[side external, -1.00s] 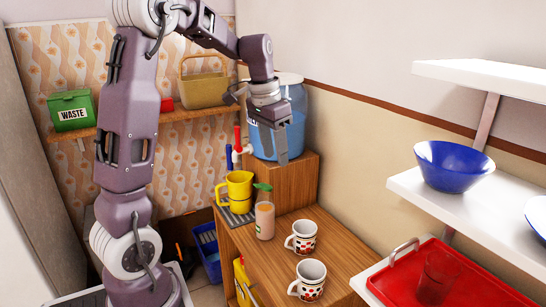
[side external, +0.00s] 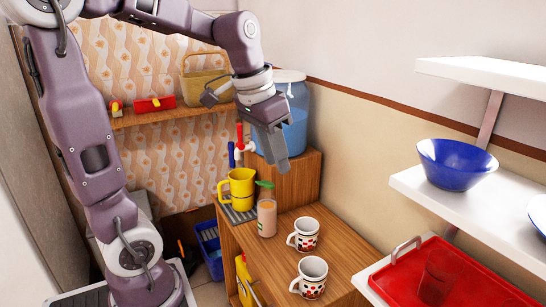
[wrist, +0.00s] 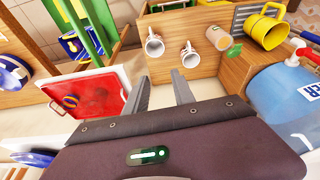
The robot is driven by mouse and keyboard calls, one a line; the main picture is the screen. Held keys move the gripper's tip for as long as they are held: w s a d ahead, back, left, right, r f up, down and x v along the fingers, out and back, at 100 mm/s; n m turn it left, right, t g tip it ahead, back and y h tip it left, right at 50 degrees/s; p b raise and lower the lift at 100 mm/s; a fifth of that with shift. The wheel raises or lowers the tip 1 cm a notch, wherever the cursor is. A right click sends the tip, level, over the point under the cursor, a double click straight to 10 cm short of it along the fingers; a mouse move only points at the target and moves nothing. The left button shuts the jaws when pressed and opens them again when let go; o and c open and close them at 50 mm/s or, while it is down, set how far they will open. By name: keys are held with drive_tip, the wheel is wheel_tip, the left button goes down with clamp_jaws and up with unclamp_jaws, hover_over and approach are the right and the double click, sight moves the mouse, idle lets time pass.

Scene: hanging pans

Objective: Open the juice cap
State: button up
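The juice bottle (side external: 266,217), pinkish-beige, stands upright on the wooden counter. Its green cap (side external: 265,184) is on top and looks leaf-like from the side. In the wrist view the bottle (wrist: 218,37) is at the upper right, its green cap (wrist: 235,50) facing the camera. My gripper (side external: 278,158) is above and apart from the cap, fingers pointing down. In the wrist view my gripper (wrist: 161,74) has its two fingers spread with nothing between them, and the bottle lies beyond them to the right.
Two patterned mugs (side external: 305,234) (side external: 311,278) stand in front of the bottle. A yellow mug (side external: 241,187) on a grate (side external: 237,214) is behind-left. A blue water jug (side external: 295,128) on a wooden block (side external: 302,178) stands close behind my gripper. Right shelves hold a blue bowl (side external: 456,164) and red tray (side external: 460,282).

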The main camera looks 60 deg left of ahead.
sight(265, 184)
drive_tip(key=w+a+f+g+y, duration=0.1)
drive_tip(key=a+f+g+y, duration=0.25)
drive_tip(key=a+f, duration=0.4)
drive_tip(key=w+a+f+g+y, duration=0.1)
drive_tip(key=a+f+g+y, duration=0.25)
drive_tip(key=f, duration=0.65)
drive_tip(key=w+a+f+m+t+y, duration=0.1)
drive_tip(key=w+a+f+m+y, duration=0.1)
drive_tip(key=a+y, duration=0.3)
drive_tip(key=w+a+f+m+t+y, duration=0.1)
drive_tip(key=w+a+y, duration=0.3)
drive_tip(key=a, duration=0.7)
drive_tip(key=shift+a+f+m+y, duration=0.25)
drive_tip(key=shift+f+m+y, duration=0.45)
drive_tip(key=shift+f+y, duration=0.25)
drive_tip(key=shift+r, duration=0.1)
clamp_jaws()
